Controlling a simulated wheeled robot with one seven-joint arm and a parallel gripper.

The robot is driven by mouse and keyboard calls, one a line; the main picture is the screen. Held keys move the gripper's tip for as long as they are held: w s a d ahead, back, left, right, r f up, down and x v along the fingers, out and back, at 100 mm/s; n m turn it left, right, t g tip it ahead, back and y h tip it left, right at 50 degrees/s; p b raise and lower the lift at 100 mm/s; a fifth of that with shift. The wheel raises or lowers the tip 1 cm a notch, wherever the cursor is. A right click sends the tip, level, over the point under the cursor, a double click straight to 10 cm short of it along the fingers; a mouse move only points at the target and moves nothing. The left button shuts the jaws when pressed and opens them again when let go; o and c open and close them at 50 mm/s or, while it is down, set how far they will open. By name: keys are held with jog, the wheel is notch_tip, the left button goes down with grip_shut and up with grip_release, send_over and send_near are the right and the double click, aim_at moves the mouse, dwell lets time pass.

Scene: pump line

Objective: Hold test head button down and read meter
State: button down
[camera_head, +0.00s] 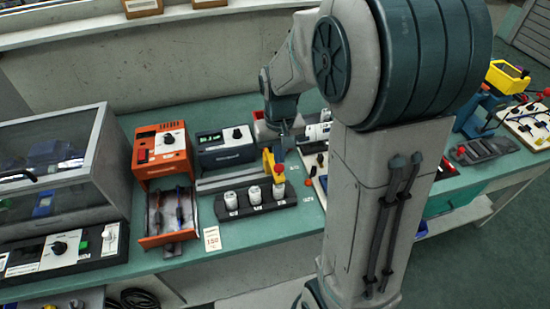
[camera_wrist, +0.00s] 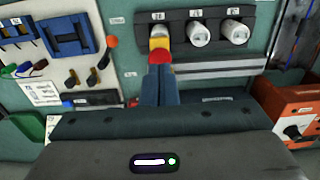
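A yellow test head with a red button (camera_head: 279,168) sits at the rightmost white cylinder (camera_head: 278,190) of a black block (camera_head: 243,211). In the wrist view the red button (camera_wrist: 160,55) shows right at the fingertips, with yellow beyond it. My gripper (camera_head: 281,152) points down over the button, its two blue fingers close together; it also shows in the wrist view (camera_wrist: 160,68). It looks shut, its tips at or touching the button; whether the button is pressed down I cannot tell. A dark meter box (camera_head: 212,144) stands behind the block. Its display is too small to read.
A clear-lidded case (camera_head: 103,155) is farther left. A 150 tag (camera_head: 212,239) lies before the block. Boards with tools (camera_head: 525,125) are at the right.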

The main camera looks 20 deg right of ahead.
jog(key=shift+r+p, duration=1.25)
jog(key=shift+r, duration=0.7)
jog(key=shift+s+r, duration=0.25)
jog(key=shift+r, duration=0.05)
jog(key=s+r+t, duration=0.1)
jog(key=s+r, duration=0.2)
jog(key=s, duration=0.4)
jog(key=s+r+t, duration=0.2)
jog(key=s+r, duration=0.2)
jog(key=s, duration=0.3)
jog(key=shift+r, duration=0.25)
